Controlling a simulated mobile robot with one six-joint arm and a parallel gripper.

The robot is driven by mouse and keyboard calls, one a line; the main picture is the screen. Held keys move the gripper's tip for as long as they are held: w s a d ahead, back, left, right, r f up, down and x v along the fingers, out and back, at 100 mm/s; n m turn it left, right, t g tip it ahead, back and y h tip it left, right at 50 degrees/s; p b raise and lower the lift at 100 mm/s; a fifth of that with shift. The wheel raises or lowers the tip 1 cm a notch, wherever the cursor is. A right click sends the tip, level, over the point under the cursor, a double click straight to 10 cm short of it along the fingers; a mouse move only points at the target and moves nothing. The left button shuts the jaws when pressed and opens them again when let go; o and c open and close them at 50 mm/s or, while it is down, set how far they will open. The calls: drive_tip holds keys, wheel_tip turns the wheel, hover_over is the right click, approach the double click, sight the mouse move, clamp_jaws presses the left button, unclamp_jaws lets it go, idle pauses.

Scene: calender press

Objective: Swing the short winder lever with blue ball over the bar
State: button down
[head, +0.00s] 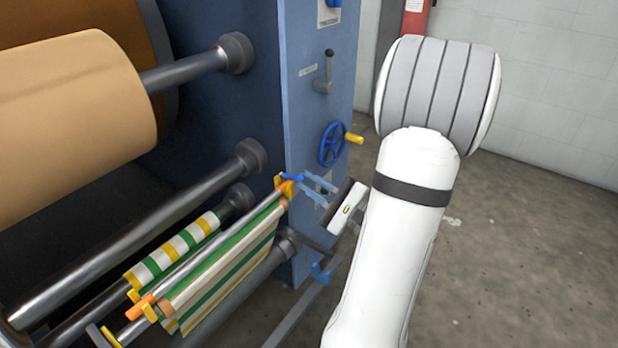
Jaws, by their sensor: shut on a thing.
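My gripper (306,188) reaches in from the right at the near corner of the blue machine frame. Its two grey-blue fingers are closed around a small blue part, which I take to be the short winder lever (291,177). This lever sits at the yellow bracket at the far end of the bar. The ball is too small and too covered by the fingers to make out clearly. The bar (215,246), a thin metal rod with orange ends, runs from there down to the lower left, above the striped roll (225,270).
A blue handwheel (333,144) with a yellow knob and a grey lever (323,78) are on the machine panel above my gripper. A large tan roll (75,110) fills the upper left. A low grey rail (300,312) lies below. Open floor (530,260) is at right.

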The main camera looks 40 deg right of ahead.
drive_tip(key=shift+f+t+y, duration=0.3)
drive_tip(key=shift+f+t, duration=0.1)
drive_tip(key=shift+t, duration=0.2)
drive_tip(key=c, duration=1.4)
unclamp_jaws()
drive_tip(key=p+v, duration=0.1)
drive_tip(key=v, duration=0.7)
drive_tip(key=shift+w+a+r, duration=0.1)
